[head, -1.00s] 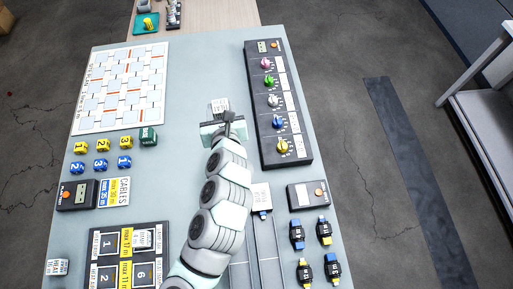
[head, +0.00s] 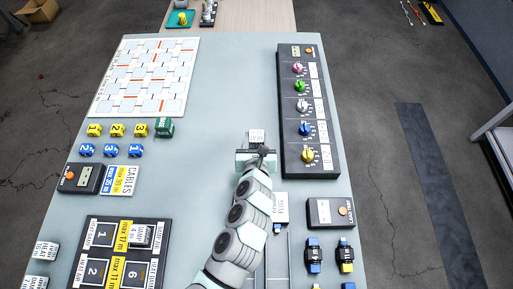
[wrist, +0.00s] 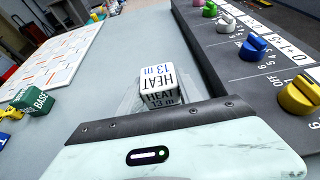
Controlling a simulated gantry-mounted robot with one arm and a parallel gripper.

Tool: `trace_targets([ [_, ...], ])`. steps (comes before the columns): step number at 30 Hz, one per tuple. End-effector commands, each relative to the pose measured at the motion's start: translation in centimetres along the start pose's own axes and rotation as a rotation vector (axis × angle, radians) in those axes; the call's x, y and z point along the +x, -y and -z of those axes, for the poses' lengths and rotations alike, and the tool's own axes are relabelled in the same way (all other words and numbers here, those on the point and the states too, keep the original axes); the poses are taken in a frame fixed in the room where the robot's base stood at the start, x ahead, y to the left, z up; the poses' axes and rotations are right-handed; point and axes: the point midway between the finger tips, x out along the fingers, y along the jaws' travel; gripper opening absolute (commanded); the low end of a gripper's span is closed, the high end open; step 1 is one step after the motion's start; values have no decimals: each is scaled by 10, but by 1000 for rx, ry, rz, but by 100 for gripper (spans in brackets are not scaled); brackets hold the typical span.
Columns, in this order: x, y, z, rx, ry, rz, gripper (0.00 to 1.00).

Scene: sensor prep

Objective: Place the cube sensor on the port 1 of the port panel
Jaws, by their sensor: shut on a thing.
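My gripper (head: 258,153) is shut on a white cube sensor (head: 257,136), held over the table left of the knob panel. In the wrist view the cube (wrist: 159,84) stands past the jaw edge, with "HEAT 13 m" in dark letters on two faces. The port panel (head: 166,233) is a dark board with numbered, labelled squares at the lower left of the head view, left of my arm. Port 1 (head: 100,234) is its upper-left square and looks empty. The port right of it holds a white cube (head: 142,236). The panel's lower edge is cut off.
The knob panel (head: 290,105) stands close right of my gripper. Green (head: 164,127), yellow and blue cubes lie at left, with a device (head: 85,179) and a CABLES card (head: 119,181) below. White cubes (head: 45,250) stand left of the port panel. The middle table is clear.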

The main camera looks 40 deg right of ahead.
Motion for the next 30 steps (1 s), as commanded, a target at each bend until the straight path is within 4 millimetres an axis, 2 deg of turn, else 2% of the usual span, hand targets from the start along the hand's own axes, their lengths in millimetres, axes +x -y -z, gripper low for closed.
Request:
trace_targets([
  [10,14,0,36,-3,-3,0,0],
  [21,16,0,40,1,-2,-1,0],
  [22,16,0,40,0,-2,-1,42],
  [30,15,0,38,-1,-2,-1,63],
])
